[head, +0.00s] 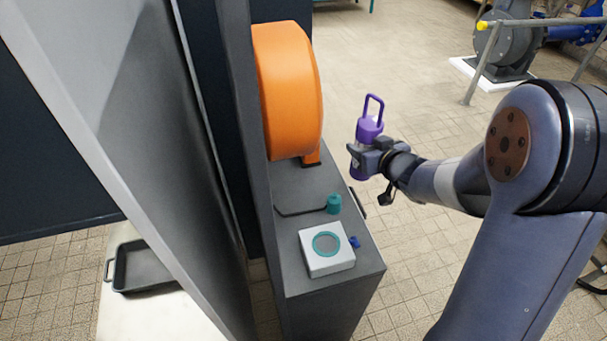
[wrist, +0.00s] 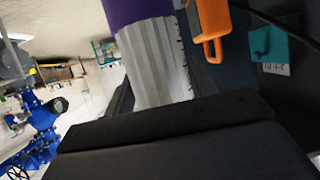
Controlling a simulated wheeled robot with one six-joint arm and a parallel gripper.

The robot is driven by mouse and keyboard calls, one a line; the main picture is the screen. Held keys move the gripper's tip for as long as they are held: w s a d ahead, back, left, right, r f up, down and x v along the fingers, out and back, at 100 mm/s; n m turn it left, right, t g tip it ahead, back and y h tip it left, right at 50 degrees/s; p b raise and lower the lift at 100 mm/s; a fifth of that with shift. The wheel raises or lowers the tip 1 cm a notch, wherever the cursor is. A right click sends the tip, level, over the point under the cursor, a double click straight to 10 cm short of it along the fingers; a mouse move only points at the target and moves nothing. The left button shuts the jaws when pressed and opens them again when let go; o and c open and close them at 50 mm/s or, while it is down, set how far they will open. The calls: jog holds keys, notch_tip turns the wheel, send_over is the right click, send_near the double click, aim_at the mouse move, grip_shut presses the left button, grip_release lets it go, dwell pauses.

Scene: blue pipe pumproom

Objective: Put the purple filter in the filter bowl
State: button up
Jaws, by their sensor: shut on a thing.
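The purple filter (head: 369,130) has a tall loop handle on top and stands roughly upright in my gripper (head: 362,158). My gripper is shut on it, to the right of the grey stand and apart from it. In the wrist view the filter shows a purple band and a pale ribbed body (wrist: 158,62), and a dark part of my gripper hides its lower portion. What looks like the filter bowl (head: 326,244) is a white block with a round teal-rimmed opening, on the near end of the stand's top. I cannot see anything standing in it.
The grey stand (head: 296,178) also carries a large orange housing (head: 290,90), a small teal cylinder (head: 334,203) by a thin dark rod, and a blue knob (head: 354,242) beside the bowl. A tall grey panel (head: 140,130) rises at left. Tiled floor lies open behind my gripper.

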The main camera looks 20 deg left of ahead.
jog(key=shift+s+a+f+p, duration=0.3)
jog(key=shift+s+a+f, duration=0.3)
jog(key=shift+s+a, duration=1.15)
jog(key=shift+s+a+f+p, duration=0.3)
jog(key=shift+s+a+f, duration=0.45)
jog(key=shift+a, duration=1.75)
jog(key=shift+s+a+f+p, duration=0.35)
jog(key=shift+s+a, duration=1.1)
jog(key=shift+a, duration=0.7)
jog(key=shift+f, duration=0.1)
jog(key=shift+f+b, duration=0.1)
jog(key=shift+b, duration=0.2)
jog(key=o, duration=1)
jog(key=shift+o, duration=0.2)
